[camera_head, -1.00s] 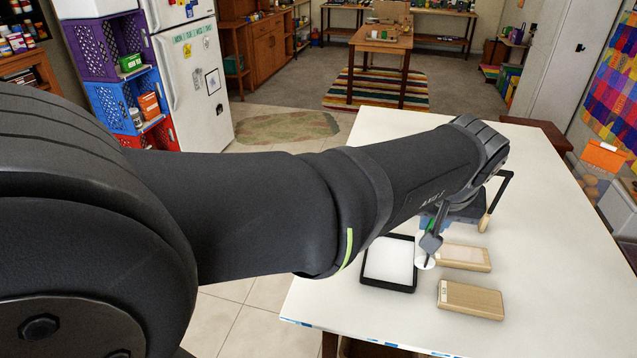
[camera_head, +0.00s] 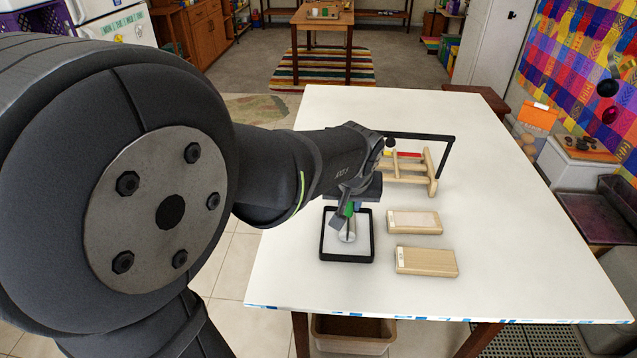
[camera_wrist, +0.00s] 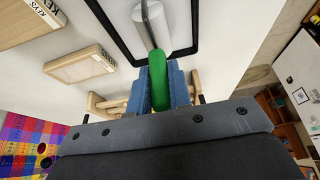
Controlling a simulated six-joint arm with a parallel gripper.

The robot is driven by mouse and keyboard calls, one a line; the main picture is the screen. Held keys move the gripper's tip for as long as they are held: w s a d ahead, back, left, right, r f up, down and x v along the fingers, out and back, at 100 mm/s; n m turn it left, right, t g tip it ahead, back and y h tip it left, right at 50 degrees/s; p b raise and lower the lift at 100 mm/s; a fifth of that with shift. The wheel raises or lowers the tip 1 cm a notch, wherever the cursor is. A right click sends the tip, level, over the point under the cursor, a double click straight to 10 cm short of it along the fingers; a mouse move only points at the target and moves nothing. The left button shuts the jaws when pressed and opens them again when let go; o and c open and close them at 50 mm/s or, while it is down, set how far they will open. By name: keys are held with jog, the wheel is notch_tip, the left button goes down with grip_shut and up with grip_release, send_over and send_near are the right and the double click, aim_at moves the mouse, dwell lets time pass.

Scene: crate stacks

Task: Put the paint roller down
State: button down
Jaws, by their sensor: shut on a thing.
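The paint roller has a white-grey roller head (camera_head: 347,233) and a green handle. My gripper (camera_head: 347,208) is shut on the green handle, which shows clearly between its blue fingers in the wrist view (camera_wrist: 160,90). The roller head (camera_wrist: 150,18) points away from the fingers. In the head view it appears inside the outline of a black-rimmed tray (camera_head: 323,240) with a white inside. I cannot tell whether it touches the tray or hangs just above it. My wrist hides part of the handle and the tray's far side.
Two light wooden boxes (camera_head: 427,262) (camera_head: 414,222) lie right of the tray; lettering like KEYS shows on them in the wrist view. A wooden rack (camera_head: 432,175) stands beyond, near my gripper. The table's (camera_head: 540,240) right side is clear.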

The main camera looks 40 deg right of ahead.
jog(key=shift+f, duration=0.1)
jog(key=c, duration=1.3)
grip_release()
jog(key=v, duration=1.2)
jog(key=x, duration=1.2)
jog(key=shift+f, duration=0.1)
notch_tip(320, 180, up, 2)
jog(key=shift+r, duration=0.75)
